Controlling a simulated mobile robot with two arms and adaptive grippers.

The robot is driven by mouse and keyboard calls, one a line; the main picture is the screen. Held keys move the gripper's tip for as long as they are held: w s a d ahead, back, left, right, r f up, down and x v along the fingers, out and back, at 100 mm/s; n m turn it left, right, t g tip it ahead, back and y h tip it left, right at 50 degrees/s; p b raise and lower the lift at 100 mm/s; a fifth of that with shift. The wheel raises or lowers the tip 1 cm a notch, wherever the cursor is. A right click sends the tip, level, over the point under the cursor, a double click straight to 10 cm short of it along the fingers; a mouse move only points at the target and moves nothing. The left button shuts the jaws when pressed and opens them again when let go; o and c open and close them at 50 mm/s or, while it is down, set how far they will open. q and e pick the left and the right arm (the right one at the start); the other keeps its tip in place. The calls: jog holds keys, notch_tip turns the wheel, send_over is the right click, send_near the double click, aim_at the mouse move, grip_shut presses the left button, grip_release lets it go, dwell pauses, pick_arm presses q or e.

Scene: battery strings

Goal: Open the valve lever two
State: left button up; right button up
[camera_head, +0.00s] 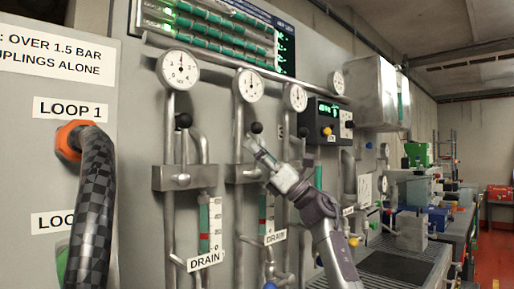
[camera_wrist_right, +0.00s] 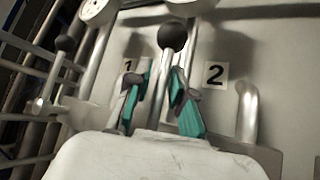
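A valve lever with a black ball knob (camera_head: 257,128) stands upright on the second pipe stand in the head view. In the right wrist view its knob (camera_wrist_right: 173,34) is near the top centre, with a pale rod below it. My right gripper (camera_head: 254,147) is just below the knob. In the right wrist view its teal-padded fingers (camera_wrist_right: 160,100) are apart, on either side of the rod. Contact with the rod is unclear. My left gripper is not in view.
Another black-knobbed lever (camera_head: 183,120) stands to the left and also shows in the right wrist view (camera_wrist_right: 65,44). Round gauges (camera_head: 249,85) sit above, with drain tubes below. A thick checkered hose (camera_head: 92,210) fills the left foreground. A cluttered bench is at right.

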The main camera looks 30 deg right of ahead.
jog(key=shift+o, duration=0.6)
jog(key=shift+r, duration=0.15)
jog(key=shift+s+d, duration=0.1)
jog(key=v, duration=1.2)
